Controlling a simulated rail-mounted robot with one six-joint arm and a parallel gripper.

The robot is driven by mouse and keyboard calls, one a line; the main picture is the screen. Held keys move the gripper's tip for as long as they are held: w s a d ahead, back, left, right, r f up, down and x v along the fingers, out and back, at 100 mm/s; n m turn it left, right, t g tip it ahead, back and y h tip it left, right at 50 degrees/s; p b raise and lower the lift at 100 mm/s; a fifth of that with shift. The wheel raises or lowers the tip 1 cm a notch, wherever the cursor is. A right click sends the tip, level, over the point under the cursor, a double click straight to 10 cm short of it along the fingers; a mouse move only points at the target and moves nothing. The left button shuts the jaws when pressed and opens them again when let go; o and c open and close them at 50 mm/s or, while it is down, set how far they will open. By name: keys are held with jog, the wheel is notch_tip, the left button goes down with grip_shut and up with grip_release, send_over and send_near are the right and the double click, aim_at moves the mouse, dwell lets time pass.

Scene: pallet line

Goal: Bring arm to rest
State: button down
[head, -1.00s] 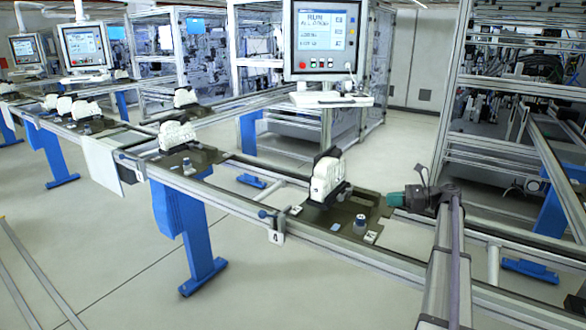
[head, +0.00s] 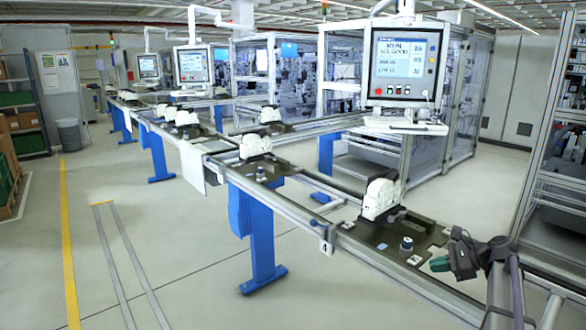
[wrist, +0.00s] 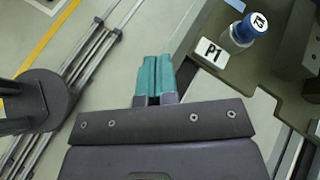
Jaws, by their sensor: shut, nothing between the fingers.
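My gripper (head: 440,264) is at the lower right of the head view, at the end of my arm and close beside the nearest pallet (head: 382,241) on the line. In the wrist view its two green fingertips (wrist: 153,77) are together with nothing between them. The wrist view shows the fingers over the floor at the left edge of the pallet plate (wrist: 215,25). A white part in a black holder (head: 379,196) stands upright on that pallet, apart from my gripper.
An operator screen (head: 404,63) stands behind the line. Floor rails (head: 128,262) run at the left, with free floor around them.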

jog(key=s+a+f+n+g+h, duration=0.1)
jog(key=s+a+f+n, duration=0.1)
jog(key=a, duration=0.4)
jog(key=s+a+f+n+g+h, duration=0.1)
jog(key=s+a+n, duration=0.1)
jog(key=a, duration=0.3)
jog(key=s+a+f+n+g+h+p, duration=0.1)
jog(key=s+a+f+n+g+h, duration=0.2)
jog(key=s+a+n+h, duration=0.5)
jog(key=s+a+f+n, duration=0.1)
jog(key=s+a+n, duration=0.6)
jog(key=s, duration=0.3)
jog(key=shift+a+f+h, duration=0.15)
jog(key=shift+f+h, duration=0.05)
jog(key=shift+h, duration=0.2)
